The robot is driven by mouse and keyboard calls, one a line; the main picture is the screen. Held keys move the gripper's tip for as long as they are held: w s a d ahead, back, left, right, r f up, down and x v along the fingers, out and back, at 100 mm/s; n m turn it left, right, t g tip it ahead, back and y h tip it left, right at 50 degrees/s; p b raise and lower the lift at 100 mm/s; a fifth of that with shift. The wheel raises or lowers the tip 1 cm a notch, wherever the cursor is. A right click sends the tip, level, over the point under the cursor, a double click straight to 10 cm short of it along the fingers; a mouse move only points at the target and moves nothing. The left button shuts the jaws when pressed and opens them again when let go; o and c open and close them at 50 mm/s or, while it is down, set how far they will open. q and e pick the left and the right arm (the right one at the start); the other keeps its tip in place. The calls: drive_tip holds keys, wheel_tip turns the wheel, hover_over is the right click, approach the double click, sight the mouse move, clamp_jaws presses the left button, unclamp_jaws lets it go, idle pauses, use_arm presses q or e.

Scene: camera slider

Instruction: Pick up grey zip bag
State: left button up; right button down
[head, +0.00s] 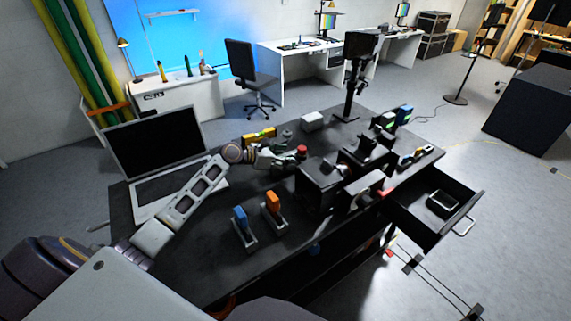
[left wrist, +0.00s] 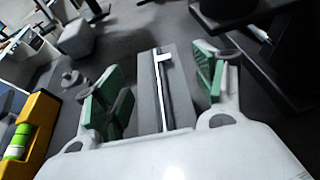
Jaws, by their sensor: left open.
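The grey zip bag (left wrist: 163,90), a grey oblong with a white zip line along it, lies on the dark table in the left wrist view. It sits between the two green-padded fingers of my left gripper (left wrist: 158,85), which is open and points along it. Grey table shows between the bag and the fingers. In the head view my left gripper (head: 284,158) is low over the middle of the table, and I cannot make out the bag there. My right gripper is in neither view.
A yellow level (head: 260,137) and a pale grey box (head: 312,122) are near the gripper. A laptop (head: 156,148) stands left. Black equipment (head: 320,187) crowds the right. Blue (head: 241,219) and orange (head: 273,203) tools stand in front. A drawer (head: 460,199) is open at right.

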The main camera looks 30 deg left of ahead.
sight(286, 156)
use_arm(q)
drive_tip(key=c, duration=1.2)
drive_tip(key=shift+r, duration=0.1)
wheel_tip(286, 156, up, 18)
drive_tip(key=shift+f, duration=0.1)
idle(0.9)
